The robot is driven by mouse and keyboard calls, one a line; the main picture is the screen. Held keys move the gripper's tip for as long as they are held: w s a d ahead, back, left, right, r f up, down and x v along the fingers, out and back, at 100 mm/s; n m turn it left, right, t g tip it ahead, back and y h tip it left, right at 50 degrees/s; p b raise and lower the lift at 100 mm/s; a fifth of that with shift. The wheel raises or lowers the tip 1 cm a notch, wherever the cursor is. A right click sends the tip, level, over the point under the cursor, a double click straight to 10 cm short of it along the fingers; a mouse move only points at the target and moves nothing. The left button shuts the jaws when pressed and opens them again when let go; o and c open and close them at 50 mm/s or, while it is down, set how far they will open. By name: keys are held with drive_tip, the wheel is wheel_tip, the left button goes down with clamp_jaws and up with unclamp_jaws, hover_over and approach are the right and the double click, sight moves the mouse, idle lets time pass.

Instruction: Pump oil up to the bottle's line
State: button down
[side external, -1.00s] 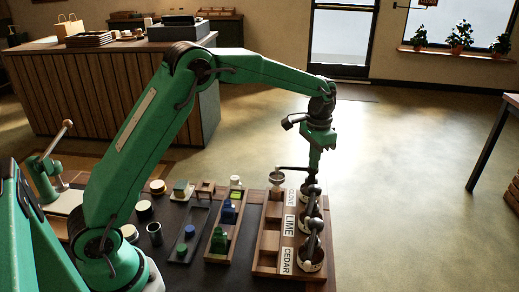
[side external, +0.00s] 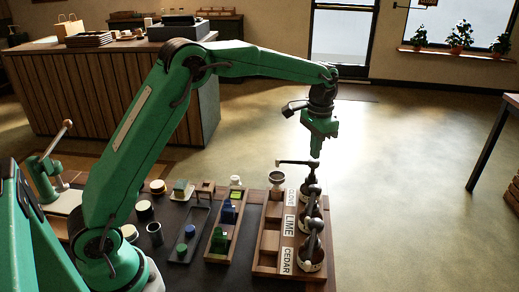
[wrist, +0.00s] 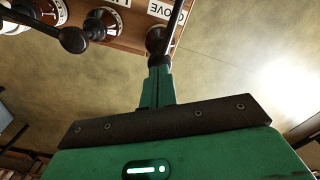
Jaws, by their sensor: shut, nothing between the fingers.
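Three dark pump heads with bent spouts stand in a wooden rack (side external: 262,262), behind labels CLOVE (side external: 291,197), LIME (side external: 289,225) and CEDAR (side external: 286,261). My gripper (side external: 316,154) is shut and empty, just above the head of the clove pump (side external: 308,163). A small gap seems to show between them. In the wrist view my shut fingers (wrist: 158,84) point toward the clove pump (wrist: 157,42).
Trays left of the rack hold a green bottle (side external: 219,241), a blue bottle (side external: 229,212) and a yellow-green block (side external: 235,195). Several jars and lids stand farther left. A lever press (side external: 48,170) is at the far left. Open floor lies right of the rack.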

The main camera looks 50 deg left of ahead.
drive_tip(key=shift+r, duration=2.5)
drive_tip(key=s+a+r+n+t, duration=0.1)
drive_tip(key=s+r, duration=0.3)
drive_tip(key=s, duration=0.4)
drive_tip(key=s+a+r+n+t, duration=0.15)
drive_tip(key=s+r, duration=0.25)
drive_tip(key=s, duration=0.5)
drive_tip(key=s+f+t, duration=0.1)
drive_tip(key=s+f, duration=0.1)
drive_tip(key=s, duration=0.5)
drive_tip(key=s+f+t, duration=0.2)
drive_tip(key=s+f, duration=0.1)
drive_tip(key=s, duration=0.5)
drive_tip(key=shift+s+f, duration=0.15)
drive_tip(key=shift+s, duration=0.05)
